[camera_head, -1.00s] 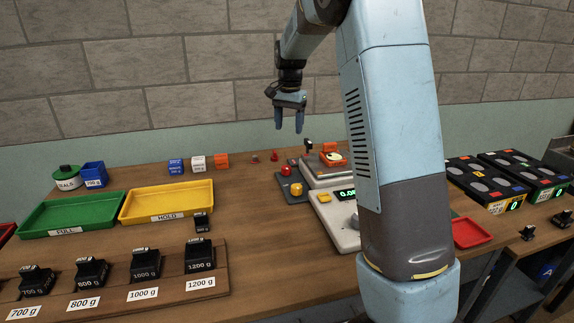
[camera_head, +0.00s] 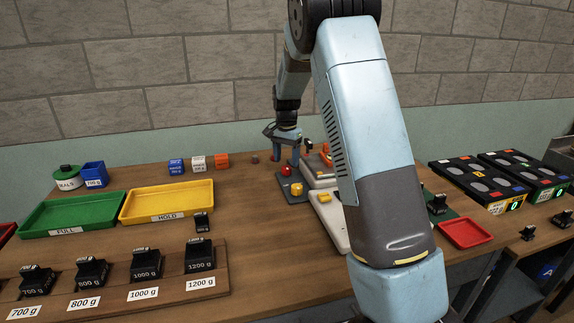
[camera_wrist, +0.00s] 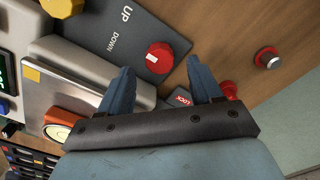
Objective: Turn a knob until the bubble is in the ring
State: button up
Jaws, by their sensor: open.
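My gripper (camera_head: 286,162) is open and points down by the back left of the scale. In the wrist view its two blue fingers (camera_wrist: 160,66) stand apart, with the red knob (camera_wrist: 159,57) showing between and just beyond their tips. The red knob sits on a dark plate marked UP and DOWN; it also shows in the head view (camera_head: 285,171). I cannot tell whether a finger touches it. A yellow knob (camera_head: 296,190) is nearer the front. The bubble level (camera_wrist: 60,130) has an orange housing and a pale round vial; the bubble is too small to place.
The scale's metal pan (camera_wrist: 80,75) lies beside the dark plate. A second red knob (camera_wrist: 229,89) near a LOCK label and a dark, red-based knob (camera_wrist: 268,58) stand to the right in the wrist view. Yellow (camera_head: 165,203) and green trays (camera_head: 75,215) lie left.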

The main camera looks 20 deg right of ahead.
aim_at(287, 170)
jog(key=shift+f, duration=1.45)
jog(key=shift+c, duration=0.4)
jog(key=c, duration=1)
jog(key=shift+o, duration=0.2)
jog(key=shift+n, duration=0.4)
jog(key=n, duration=0.4)
jog(key=shift+r, duration=0.1)
jog(key=n, duration=0.4)
jog(key=shift+n, duration=0.4)
